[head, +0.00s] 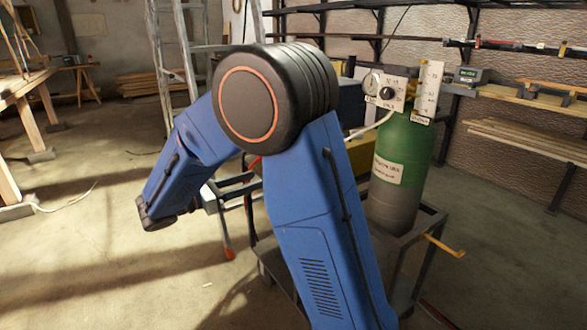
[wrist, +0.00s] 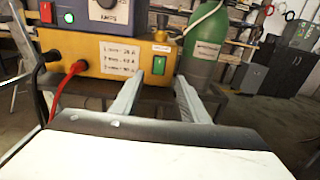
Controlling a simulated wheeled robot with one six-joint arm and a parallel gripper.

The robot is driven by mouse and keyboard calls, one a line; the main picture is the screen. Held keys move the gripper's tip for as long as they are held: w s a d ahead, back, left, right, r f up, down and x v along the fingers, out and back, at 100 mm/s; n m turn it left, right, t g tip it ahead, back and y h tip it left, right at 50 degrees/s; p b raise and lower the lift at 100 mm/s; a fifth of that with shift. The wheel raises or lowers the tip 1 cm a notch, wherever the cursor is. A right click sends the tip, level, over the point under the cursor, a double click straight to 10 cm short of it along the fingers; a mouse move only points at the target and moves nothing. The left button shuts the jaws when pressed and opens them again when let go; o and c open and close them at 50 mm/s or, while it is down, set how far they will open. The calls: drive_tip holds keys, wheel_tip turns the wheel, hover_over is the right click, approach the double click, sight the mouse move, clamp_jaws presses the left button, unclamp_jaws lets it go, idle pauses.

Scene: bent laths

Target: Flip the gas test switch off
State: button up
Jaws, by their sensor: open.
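In the wrist view a green rocker switch (wrist: 159,69) sits at the right end of a yellow front panel (wrist: 85,46), under a small white tag (wrist: 161,48) too small to read surely. It looks like the gas test switch; I cannot tell its rocker position. My gripper (wrist: 158,77) is open and empty, its two pale fingers pointing at the panel, one on either side of the switch and a little below it. I see no contact. In the head view my arm hides most of the machine.
A green gas cylinder (head: 400,150) with a gauge box (head: 388,92) stands right of the machine on a dark trolley (head: 425,225). A red cable (wrist: 62,88) and a black cable hang at the panel's left. Shelves (head: 530,95) line the wall; the left floor is open.

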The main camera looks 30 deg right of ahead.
drive_tip(key=d, duration=1.5)
drive_tip(key=shift+w+d, duration=0.2)
drive_tip(key=shift+d, duration=0.1)
